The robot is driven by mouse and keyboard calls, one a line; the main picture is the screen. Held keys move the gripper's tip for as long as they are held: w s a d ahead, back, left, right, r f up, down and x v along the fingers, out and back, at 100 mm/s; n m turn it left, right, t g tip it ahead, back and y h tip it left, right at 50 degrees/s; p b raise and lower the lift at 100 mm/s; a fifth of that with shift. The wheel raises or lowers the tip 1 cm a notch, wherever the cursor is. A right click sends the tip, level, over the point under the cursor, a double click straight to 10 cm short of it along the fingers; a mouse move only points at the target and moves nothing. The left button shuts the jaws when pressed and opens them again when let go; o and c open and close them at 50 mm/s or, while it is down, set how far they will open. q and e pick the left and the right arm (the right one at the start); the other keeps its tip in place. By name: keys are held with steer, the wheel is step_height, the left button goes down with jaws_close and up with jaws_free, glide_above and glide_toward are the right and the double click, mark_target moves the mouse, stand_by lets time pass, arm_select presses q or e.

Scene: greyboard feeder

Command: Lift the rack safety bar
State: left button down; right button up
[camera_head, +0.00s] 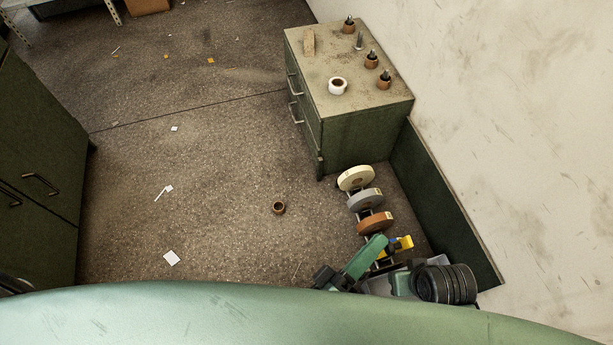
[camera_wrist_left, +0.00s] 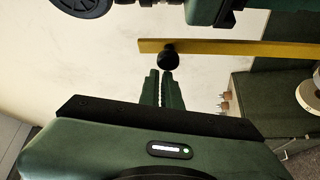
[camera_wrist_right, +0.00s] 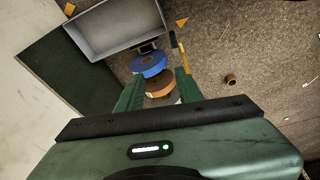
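The rack safety bar is a yellow bar (camera_wrist_left: 225,48) crossing the upper right of the left wrist view, with a round black knob (camera_wrist_left: 168,57). Part of the yellow bar also shows in the head view (camera_head: 403,244), beside my left gripper (camera_head: 384,254). In the left wrist view, the left fingers (camera_wrist_left: 162,78) are nearly together with a narrow gap, tips just below the knob and not around it. My right gripper (camera_wrist_right: 158,84) is open; a blue roll (camera_wrist_right: 150,64) and an orange roll (camera_wrist_right: 158,83) appear between and beyond its fingers. Contact cannot be told.
The rack's cream roll (camera_head: 355,178), grey roll (camera_head: 364,200) and orange roll (camera_head: 375,222) line up beside the wall. A green cabinet (camera_head: 360,137) stands behind them. A grey bin (camera_wrist_right: 113,27) lies near the rack. A small brown ring (camera_head: 279,208) lies on the open floor.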

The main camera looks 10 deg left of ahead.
arm_select(q)
steer(key=shift+s+d+f+g, duration=0.35)
steer(key=shift+s+f, duration=0.2)
steer(key=shift+s, duration=0.25)
steer(key=shift+s+a+f, duration=0.1)
steer(key=shift+s+a, duration=0.05)
steer(key=shift+s, duration=0.05)
steer(key=a+r+v, duration=0.1)
steer(key=v, duration=0.5)
steer(key=shift+w+f, duration=0.2)
arm_select(e)
steer(key=shift+s+d+f, duration=0.15)
steer(key=shift+f, duration=0.3)
arm_select(q)
steer(key=shift+a, duration=0.15)
arm_select(e)
steer(key=shift+r, duration=0.15)
arm_select(q)
steer(key=shift+w, duration=0.15)
